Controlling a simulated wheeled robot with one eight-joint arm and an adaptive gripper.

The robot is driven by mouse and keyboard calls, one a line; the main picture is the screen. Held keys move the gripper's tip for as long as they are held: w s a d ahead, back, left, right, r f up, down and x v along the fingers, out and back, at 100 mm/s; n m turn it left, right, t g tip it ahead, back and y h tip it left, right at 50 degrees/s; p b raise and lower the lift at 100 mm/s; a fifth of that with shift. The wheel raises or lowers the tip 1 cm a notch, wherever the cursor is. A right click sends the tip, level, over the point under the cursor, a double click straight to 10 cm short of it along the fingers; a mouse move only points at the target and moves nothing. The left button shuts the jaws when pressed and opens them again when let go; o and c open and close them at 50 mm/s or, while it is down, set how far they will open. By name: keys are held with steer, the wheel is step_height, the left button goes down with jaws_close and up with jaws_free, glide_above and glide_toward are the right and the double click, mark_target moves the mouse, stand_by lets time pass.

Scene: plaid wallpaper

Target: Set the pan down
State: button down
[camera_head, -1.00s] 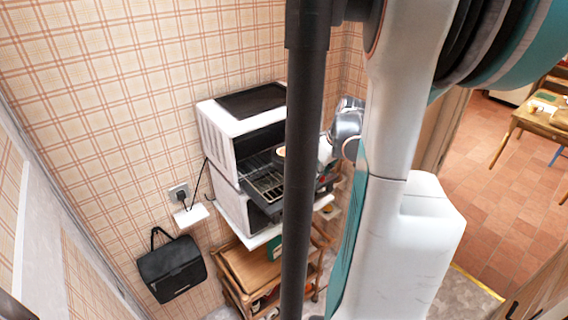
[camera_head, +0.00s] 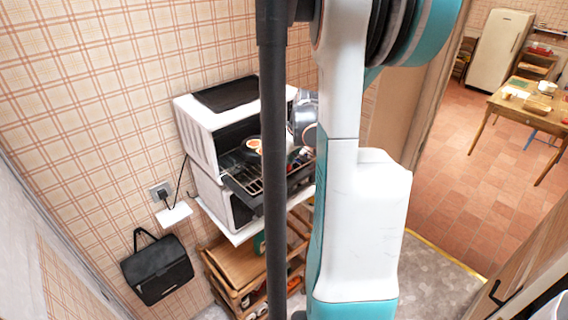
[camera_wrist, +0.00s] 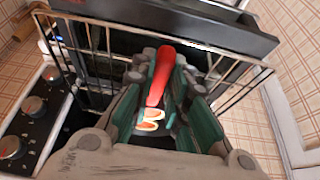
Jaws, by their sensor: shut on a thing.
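The dark pan (camera_head: 244,153) with orange-and-pale food in it is at the pulled-out wire rack (camera_head: 245,184) of the white oven, left of the black pole, in the head view. I cannot tell whether it touches the rack. In the wrist view, my gripper (camera_wrist: 164,72) is shut on the pan's red handle (camera_wrist: 161,70), with its teal-lined fingers on both sides. Some of the food (camera_wrist: 150,120) shows between the fingers. The wire rack (camera_wrist: 95,40) also shows there. In the head view my gripper is mostly hidden behind the pole.
The white oven (camera_head: 186,125) stands over a wooden cart (camera_head: 235,265) against the plaid wall. A black bag (camera_head: 157,270) hangs at the lower left. Control knobs (camera_wrist: 33,106) are close on the left in the wrist view. Open tiled floor (camera_head: 445,170) lies to the right, with a wooden table (camera_head: 495,105).

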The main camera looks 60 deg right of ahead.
steer(key=c, duration=1.6)
jaws_free()
steer(key=shift+o, duration=0.2)
steer(key=b+v, duration=0.1)
steer(key=v, duration=1.1)
